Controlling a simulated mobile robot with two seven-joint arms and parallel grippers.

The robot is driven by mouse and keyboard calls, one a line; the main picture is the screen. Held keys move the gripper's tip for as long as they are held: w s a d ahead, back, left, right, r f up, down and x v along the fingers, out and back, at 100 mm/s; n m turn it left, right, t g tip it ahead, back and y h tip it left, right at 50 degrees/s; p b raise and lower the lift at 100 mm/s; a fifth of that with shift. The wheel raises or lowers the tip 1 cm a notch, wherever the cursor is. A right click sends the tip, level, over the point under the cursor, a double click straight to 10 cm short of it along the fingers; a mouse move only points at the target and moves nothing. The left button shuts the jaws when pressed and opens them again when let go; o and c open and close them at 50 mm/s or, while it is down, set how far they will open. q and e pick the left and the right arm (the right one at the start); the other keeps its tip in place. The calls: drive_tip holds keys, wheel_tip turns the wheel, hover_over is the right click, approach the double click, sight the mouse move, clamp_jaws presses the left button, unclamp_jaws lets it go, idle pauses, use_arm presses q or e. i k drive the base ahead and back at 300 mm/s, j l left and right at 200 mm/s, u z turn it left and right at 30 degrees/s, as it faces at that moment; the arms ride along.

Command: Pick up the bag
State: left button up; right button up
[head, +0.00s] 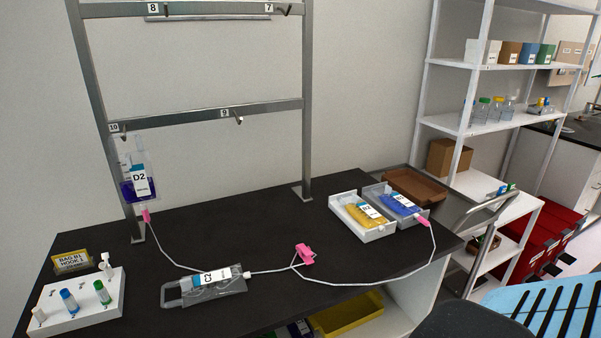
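Several bags are in the head view, and I cannot tell which one the task means. A clear, flat bag (214,289) with a label reading C2 lies on the dark table near its front edge. A bag with dark blue-purple liquid (141,190), labelled D2, hangs on the rack at the left below the 10 mark. A yellow bag (366,216) lies in a white tray (378,235). A blue bag (398,204) lies in the tray beside it. Tubing with pink clamps (305,254) joins the clear bag to the hanging bag and the blue bag. Neither gripper shows.
A metal rack with numbered hooks (238,119) stands along the back of the table (240,235). A white block with small capped vials (85,311) and a yellow sign (72,262) are at front left. White shelves (465,125) and a cart handle (485,207) are at right. The table's middle is mostly clear.

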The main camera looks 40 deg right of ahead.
sight(398, 203)
drive_tip(key=z, duration=1.9)
drive_tip(key=i+l+u, duration=0.1)
drive_tip(key=u, duration=0.35)
drive_tip(key=l+u, duration=0.2)
drive_tip(key=u, duration=0.2)
drive_tip(key=l+u, duration=0.2)
drive_tip(key=u, duration=0.25)
drive_tip(key=l+u, duration=0.5)
drive_tip(key=l, duration=0.85)
drive_tip(key=k+l, duration=0.15)
drive_tip(key=l, duration=0.25)
drive_tip(key=l+u, duration=0.1)
drive_tip(key=l, duration=0.35)
drive_tip(key=k+l, duration=0.15)
drive_tip(key=l, duration=0.3)
